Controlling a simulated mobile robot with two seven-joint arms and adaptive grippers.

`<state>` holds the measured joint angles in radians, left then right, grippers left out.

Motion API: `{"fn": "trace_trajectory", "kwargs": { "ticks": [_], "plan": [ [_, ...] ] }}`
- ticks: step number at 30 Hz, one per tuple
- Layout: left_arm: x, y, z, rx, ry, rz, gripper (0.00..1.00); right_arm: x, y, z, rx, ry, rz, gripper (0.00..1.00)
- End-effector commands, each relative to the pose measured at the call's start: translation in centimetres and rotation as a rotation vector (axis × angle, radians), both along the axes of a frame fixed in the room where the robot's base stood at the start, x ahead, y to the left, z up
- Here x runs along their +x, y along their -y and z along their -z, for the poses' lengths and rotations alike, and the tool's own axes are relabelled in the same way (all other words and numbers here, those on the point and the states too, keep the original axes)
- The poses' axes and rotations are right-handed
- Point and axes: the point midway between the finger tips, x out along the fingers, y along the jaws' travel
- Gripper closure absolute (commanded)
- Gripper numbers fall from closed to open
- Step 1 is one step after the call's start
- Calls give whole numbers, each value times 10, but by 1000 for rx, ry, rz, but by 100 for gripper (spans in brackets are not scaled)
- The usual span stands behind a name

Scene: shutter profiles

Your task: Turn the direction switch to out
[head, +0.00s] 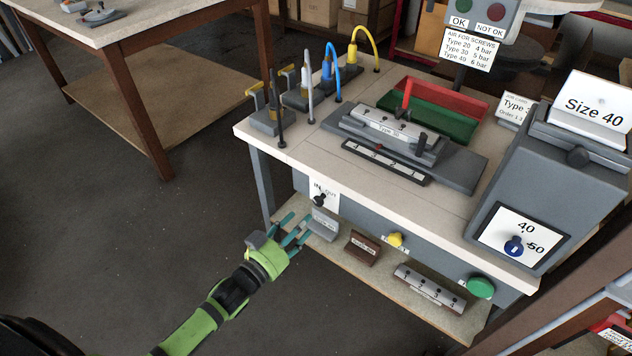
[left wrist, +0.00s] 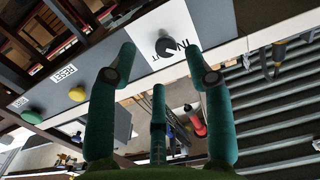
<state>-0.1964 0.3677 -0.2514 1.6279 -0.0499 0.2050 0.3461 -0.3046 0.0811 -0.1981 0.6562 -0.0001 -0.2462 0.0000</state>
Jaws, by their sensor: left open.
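The direction switch (head: 320,200) is a small black knob on a white IN/OUT label, at the left end of the grey panel under the tabletop. In the left wrist view the switch (left wrist: 166,46) sits on its white label, between and beyond my fingertips. Its exact pointing direction is hard to tell. My left gripper (head: 296,229) is in front of the panel, a little below and left of the switch. Its teal fingers are spread, empty and apart from the knob, as the left wrist view (left wrist: 155,65) also shows. My right gripper is not in view.
A yellow button (head: 395,240) and a green button (head: 480,288) sit farther right on the panel. The lower shelf (head: 440,318) holds several profile pieces close to my gripper. A 40/50 dial (head: 514,246) is at the right. The floor (head: 150,240) at left is clear.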

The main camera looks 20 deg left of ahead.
Motion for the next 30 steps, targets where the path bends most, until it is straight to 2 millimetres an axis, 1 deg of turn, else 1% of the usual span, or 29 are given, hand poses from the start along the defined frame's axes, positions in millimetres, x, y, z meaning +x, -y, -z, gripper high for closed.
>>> {"fn": "trace_trajectory", "kwargs": {
  "ticks": [1,3,5,15,18,22,28,29,30],
  "plan": [
    [1,0,-8,-5,16,9,49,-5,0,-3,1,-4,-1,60],
    [4,2,-11,-10,31,16,49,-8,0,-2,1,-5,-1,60],
    [9,4,-11,-13,35,17,49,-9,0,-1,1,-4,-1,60],
    [56,21,-10,-12,33,15,49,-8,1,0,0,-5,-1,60],
    [64,24,-10,-12,32,15,49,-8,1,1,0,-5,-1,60],
    [68,25,-10,-11,31,16,49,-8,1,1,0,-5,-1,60],
    [68,25,-10,-11,31,16,49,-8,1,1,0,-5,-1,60],
    [68,25,-10,-11,31,16,57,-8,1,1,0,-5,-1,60],
    [68,25,-10,-11,31,16,73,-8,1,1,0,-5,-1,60]
  ]
}}
